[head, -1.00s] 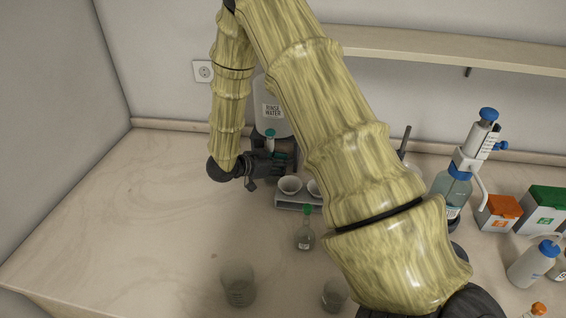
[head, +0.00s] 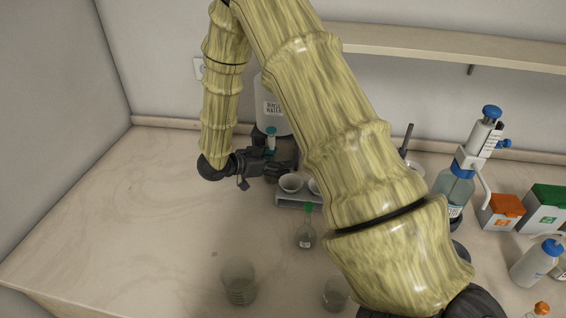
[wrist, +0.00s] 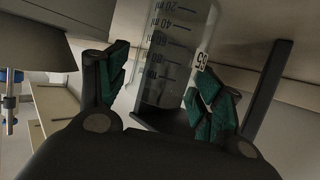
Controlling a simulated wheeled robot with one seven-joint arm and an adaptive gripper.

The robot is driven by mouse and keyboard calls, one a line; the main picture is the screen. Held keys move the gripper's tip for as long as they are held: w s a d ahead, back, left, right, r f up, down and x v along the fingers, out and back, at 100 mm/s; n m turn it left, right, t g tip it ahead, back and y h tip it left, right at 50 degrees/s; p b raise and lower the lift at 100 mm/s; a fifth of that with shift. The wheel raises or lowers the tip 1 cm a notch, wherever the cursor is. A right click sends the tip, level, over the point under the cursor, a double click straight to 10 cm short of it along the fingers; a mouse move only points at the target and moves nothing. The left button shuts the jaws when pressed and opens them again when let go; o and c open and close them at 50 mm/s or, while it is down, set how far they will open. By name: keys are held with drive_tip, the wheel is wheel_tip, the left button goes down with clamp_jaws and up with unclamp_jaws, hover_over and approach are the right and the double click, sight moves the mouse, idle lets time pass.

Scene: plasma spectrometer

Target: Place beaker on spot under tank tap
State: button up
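The clear graduated beaker (wrist: 168,45) shows in the wrist view, with its ml marks, between the two green-padded fingers of my gripper (wrist: 158,85). The fingers are spread around it. A narrow gap shows at the left pad, and the right pad overlaps its edge; contact there is unclear. In the head view my gripper (head: 280,168) is at the front of the rinse water tank (head: 271,108), near its teal tap (head: 271,132). The beaker is not clearly seen there, and the spot under the tap is hidden by my gripper.
White bowls (head: 290,183) stand on a scale (head: 287,201) close to the right of my gripper. A green-stoppered flask (head: 305,238) and two glass beakers (head: 239,284) (head: 336,294) stand nearer the front. Bottles and boxes (head: 500,213) fill the right. The left counter is clear.

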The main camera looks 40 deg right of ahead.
drive_tip(key=s+b+v, duration=0.1)
drive_tip(key=v, duration=0.8)
drive_tip(key=shift+w+a, duration=0.15)
drive_tip(key=shift+w, duration=0.3)
